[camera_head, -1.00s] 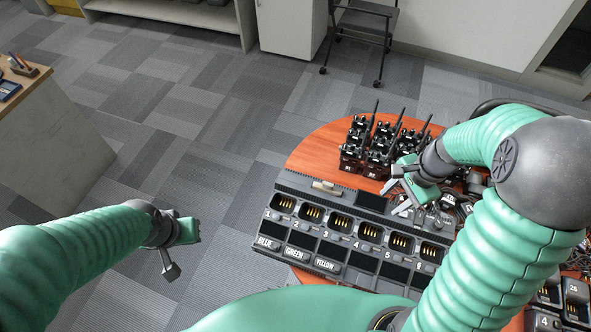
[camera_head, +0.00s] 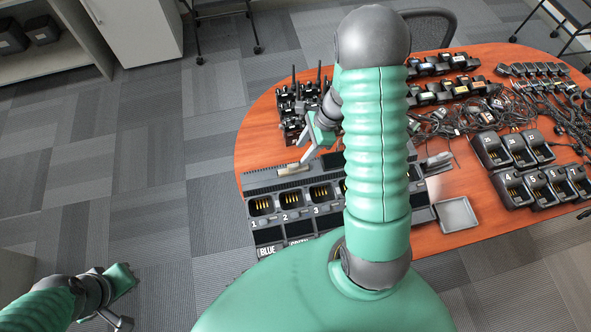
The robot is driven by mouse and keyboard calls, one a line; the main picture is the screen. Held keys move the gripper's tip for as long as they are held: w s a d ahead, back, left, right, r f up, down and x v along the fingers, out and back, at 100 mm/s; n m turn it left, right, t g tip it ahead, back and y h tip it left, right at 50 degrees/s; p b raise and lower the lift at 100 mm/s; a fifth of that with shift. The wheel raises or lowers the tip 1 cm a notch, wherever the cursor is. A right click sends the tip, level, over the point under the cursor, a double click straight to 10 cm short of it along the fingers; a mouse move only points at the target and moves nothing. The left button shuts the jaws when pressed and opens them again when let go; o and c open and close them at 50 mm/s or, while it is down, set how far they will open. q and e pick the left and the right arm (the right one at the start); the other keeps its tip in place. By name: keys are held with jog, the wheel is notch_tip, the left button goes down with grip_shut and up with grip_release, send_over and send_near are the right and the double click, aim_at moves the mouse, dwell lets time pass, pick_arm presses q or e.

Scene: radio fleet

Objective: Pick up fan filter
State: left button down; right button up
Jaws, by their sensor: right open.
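I cannot tell for sure which thing is the fan filter. A small pale tan piece (camera_head: 293,169) lies on the top rear edge of the dark multi-slot charger (camera_head: 263,225). A shallow grey square tray-like piece (camera_head: 457,214) lies on the table at the charger's right end. My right gripper (camera_head: 308,153) is open and empty, just above and behind the pale piece, pointing down toward the charger's rear edge. My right arm hides the charger's middle. My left gripper (camera_head: 122,302) hangs over the floor at lower left, away from the table; its jaw state is unclear.
Radios with antennas (camera_head: 298,105) stand behind the charger. Tangled cables (camera_head: 500,112) and small chargers (camera_head: 523,185) cover the orange table's (camera_head: 470,239) right side. A cabinet (camera_head: 130,25) and a chair (camera_head: 430,25) stand beyond. The floor at left is clear.

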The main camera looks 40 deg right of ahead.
aim_at(292, 166)
jog(key=a+f, duration=0.3)
jog(key=a, duration=0.1)
jog(key=shift+w+a+f, duration=0.15)
jog(key=shift+a+f, duration=0.15)
jog(key=shift+f, duration=0.1)
notch_tip(292, 166, down, 2)
jog(key=shift+w+f, duration=0.15)
jog(key=shift+w+d+f, duration=0.1)
jog(key=shift+d+f, duration=0.2)
jog(key=shift+d, duration=0.4)
jog(key=shift+c, duration=1.7)
jog(key=shift+a+r, duration=0.1)
jog(key=shift+a, duration=0.2)
jog(key=shift+c, duration=1.1)
jog(key=shift+a+r, duration=0.15)
jog(key=shift+a, duration=0.3)
grip_shut()
pick_arm(q)
jog(key=shift+a, duration=1.05)
